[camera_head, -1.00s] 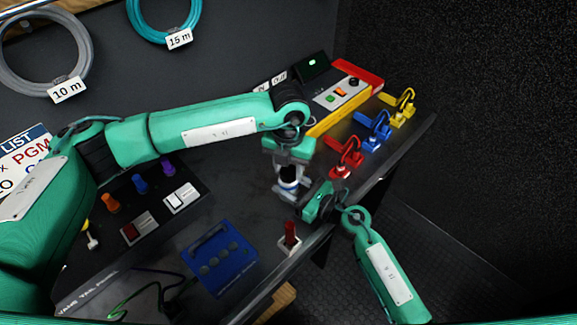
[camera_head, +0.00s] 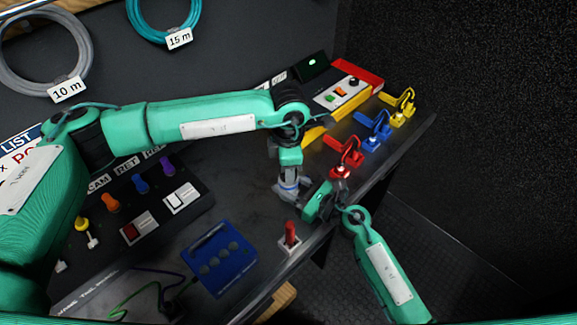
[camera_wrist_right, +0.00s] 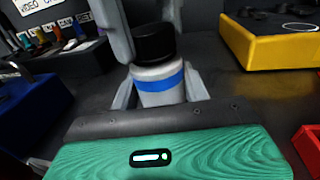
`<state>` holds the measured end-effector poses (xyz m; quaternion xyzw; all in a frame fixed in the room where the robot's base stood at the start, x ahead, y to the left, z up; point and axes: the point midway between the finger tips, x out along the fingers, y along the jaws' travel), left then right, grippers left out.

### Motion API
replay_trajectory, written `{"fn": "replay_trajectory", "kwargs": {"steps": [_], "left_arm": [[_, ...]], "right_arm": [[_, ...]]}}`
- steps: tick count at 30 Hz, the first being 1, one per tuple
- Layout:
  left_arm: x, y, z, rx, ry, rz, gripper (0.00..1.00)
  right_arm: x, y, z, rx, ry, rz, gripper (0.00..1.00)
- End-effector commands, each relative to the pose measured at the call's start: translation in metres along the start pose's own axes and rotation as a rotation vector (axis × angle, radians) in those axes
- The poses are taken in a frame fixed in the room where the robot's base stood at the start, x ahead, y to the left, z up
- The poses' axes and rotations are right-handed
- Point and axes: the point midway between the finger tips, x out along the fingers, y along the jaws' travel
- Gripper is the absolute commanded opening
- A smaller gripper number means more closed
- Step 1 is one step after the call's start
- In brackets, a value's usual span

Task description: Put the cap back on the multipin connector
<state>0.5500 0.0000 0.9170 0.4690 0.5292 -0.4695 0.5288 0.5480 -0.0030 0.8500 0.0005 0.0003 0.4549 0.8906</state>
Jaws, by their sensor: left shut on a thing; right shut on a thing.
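The multipin connector (camera_wrist_right: 163,85) is a pale grey cylinder with a blue band, upright in the right wrist view. My right gripper (camera_wrist_right: 160,98) is shut on its body, one finger on each side. The black cap (camera_wrist_right: 154,42) is at the connector's top and appears to touch it; whether it is fully seated I cannot tell. My left gripper (camera_wrist_right: 150,22) is shut on the cap from above. In the head view the connector (camera_head: 289,186) shows small between my left gripper (camera_head: 286,178) and right gripper (camera_head: 297,194), with the cap mostly hidden.
A red lever on a white base (camera_head: 290,246) and a blue box (camera_head: 221,260) stand near the desk's front. Red (camera_head: 345,157), blue (camera_head: 374,131) and yellow (camera_head: 401,107) holders line the right edge. A yellow-sided unit (camera_head: 340,98) is behind. A button panel (camera_head: 150,205) is left.

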Motion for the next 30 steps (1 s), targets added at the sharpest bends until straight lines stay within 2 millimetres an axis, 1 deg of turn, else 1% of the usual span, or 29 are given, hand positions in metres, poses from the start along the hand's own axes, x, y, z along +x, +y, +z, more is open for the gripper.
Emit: {"fn": "replay_trajectory", "kwargs": {"steps": [1,4,14,17,24,27,30], "left_arm": [[0.000,0.001,-0.001,-0.002,0.001,0.001,0.41],[0.000,0.001,-0.001,-0.003,0.001,0.001,0.61],[-0.002,0.000,0.000,-0.004,0.000,0.001,0.61],[-0.010,0.001,0.000,-0.004,0.000,0.002,0.61],[-0.041,0.001,0.000,-0.003,0.000,0.002,0.61],[-0.045,0.000,0.000,-0.004,0.001,0.001,0.61],[-0.045,0.000,0.000,-0.004,0.001,0.000,0.61]], "right_arm": [[0.000,0.000,0.000,0.000,0.000,0.000,0.00],[0.000,0.000,0.000,0.000,0.000,0.000,0.00],[0.000,0.000,0.000,0.000,0.000,0.000,0.00],[0.000,0.000,0.000,0.000,0.000,0.000,0.00],[0.000,0.000,0.000,0.000,0.000,0.000,0.00],[0.000,0.000,0.000,0.000,0.000,0.000,0.00],[0.000,0.000,0.000,0.000,0.000,0.000,0.00]]}}
